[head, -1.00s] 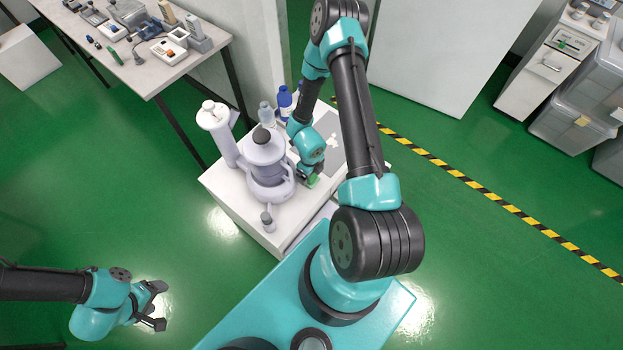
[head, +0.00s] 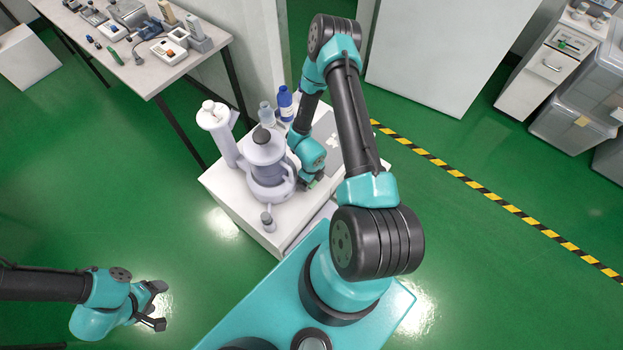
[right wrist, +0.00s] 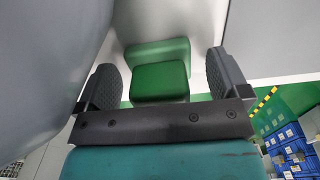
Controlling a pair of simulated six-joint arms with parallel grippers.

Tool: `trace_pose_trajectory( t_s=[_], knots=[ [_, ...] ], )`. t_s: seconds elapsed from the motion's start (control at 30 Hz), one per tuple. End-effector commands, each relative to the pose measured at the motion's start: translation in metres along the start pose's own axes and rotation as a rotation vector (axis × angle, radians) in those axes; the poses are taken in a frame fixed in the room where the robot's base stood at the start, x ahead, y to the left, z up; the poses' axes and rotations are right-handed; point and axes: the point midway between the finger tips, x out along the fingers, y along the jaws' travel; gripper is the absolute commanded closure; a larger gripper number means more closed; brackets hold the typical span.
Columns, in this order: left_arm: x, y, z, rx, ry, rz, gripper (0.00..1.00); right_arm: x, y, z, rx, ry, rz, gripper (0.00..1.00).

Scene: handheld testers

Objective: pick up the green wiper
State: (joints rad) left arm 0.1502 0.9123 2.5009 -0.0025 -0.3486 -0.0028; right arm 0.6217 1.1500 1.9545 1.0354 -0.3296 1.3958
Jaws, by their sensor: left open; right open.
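The green wiper (right wrist: 158,82) lies between the two fingers of my right gripper in the right wrist view, with a gap to each finger. Its nearer block is darker green than the part behind it. In the head view only a small green bit (head: 313,185) shows; my right gripper (head: 310,182) hides most of it on the white cart top (head: 225,180). My right gripper (right wrist: 163,80) is open around the wiper. My left gripper (head: 156,306) is open and empty, over the green floor, far from the wiper.
A grey-lilac pitcher-like vessel (head: 264,160) stands close left of my right gripper. A white column-shaped device (head: 218,130), a blue-capped bottle (head: 285,102) and a grey laptop (head: 328,135) share the cart top. A bench (head: 150,75) with testers stands at the back left.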

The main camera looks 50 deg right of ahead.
Motion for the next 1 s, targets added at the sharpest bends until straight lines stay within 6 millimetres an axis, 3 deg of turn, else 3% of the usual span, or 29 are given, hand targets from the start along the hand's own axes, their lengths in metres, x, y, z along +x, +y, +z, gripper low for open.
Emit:
trace_pose_trajectory(
  t_s=[0.27,0.8,1.0],
  knots=[
    [0.0,0.0,0.0,0.0,0.0,0.0,0.35,-0.0002,0.0001,-0.0001,0.0,0.0,0.0,0.07],
    [0.0,0.0,0.0,0.0,0.0,0.0,0.35,-0.0003,0.0001,-0.0001,0.0,0.0,0.0,0.59],
    [0.0,0.0,0.0,0.0,0.0,0.0,0.35,-0.0003,0.0001,-0.0001,0.0,0.0,0.0,0.6]
  ],
)
